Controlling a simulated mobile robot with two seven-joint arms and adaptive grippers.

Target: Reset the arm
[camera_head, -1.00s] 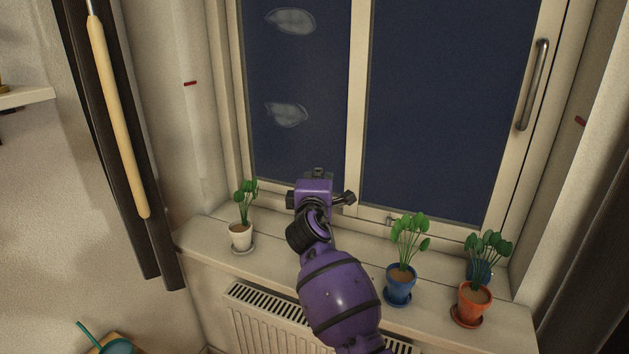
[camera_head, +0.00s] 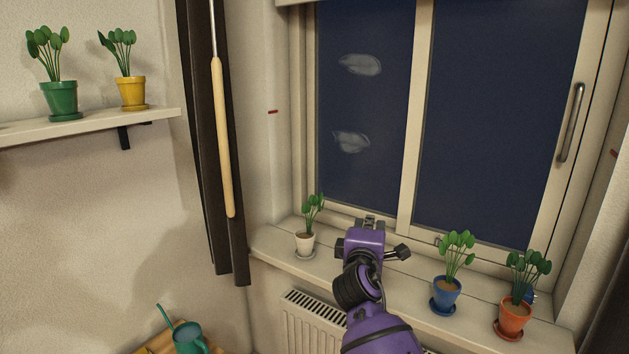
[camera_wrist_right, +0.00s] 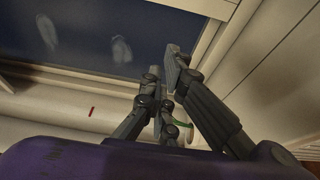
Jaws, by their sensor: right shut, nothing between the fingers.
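My right arm rises from the bottom of the head view, purple with dark joints. Its gripper (camera_head: 370,222) is in front of the lower window frame, above the sill, between the white pot (camera_head: 305,244) and the blue pot (camera_head: 446,294). In the right wrist view the gripper's grey fingers (camera_wrist_right: 166,68) are shut and hold nothing. The dark window pane (camera_wrist_right: 75,35) is beyond them. My left gripper is not in view.
The windowsill (camera_head: 400,285) also bears an orange pot (camera_head: 514,319) at right. A radiator (camera_head: 310,322) is below. A wall shelf (camera_head: 60,128) with green and yellow pots is at left, beside a dark curtain (camera_head: 205,200).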

